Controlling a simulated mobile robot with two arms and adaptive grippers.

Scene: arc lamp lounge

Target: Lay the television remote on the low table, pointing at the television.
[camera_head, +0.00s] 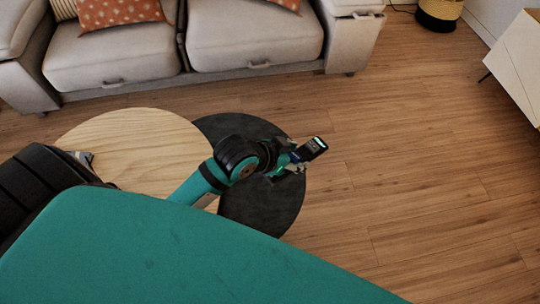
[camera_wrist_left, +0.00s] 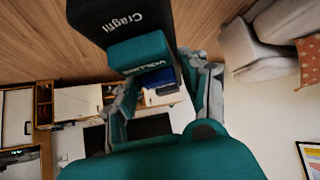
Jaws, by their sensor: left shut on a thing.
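My left gripper (camera_head: 287,163) is shut on the dark remote (camera_head: 313,148), which sticks out past its fingertips over the edge of the low table's dark round top (camera_head: 265,210). The remote appears tilted and held above the surface. The low table also has a pale wood round top (camera_head: 130,130). A dark panel, possibly the television (camera_wrist_left: 150,127), shows partly behind the fingers. My right gripper is not visible.
A grey sofa (camera_head: 120,62) with orange cushions stands behind the table. A white cabinet (camera_head: 520,60) and a black-and-straw basket (camera_head: 438,12) are at the right. A small grey thing (camera_head: 82,157), partly hidden, shows at the table's left. Wooden floor is clear to the right.

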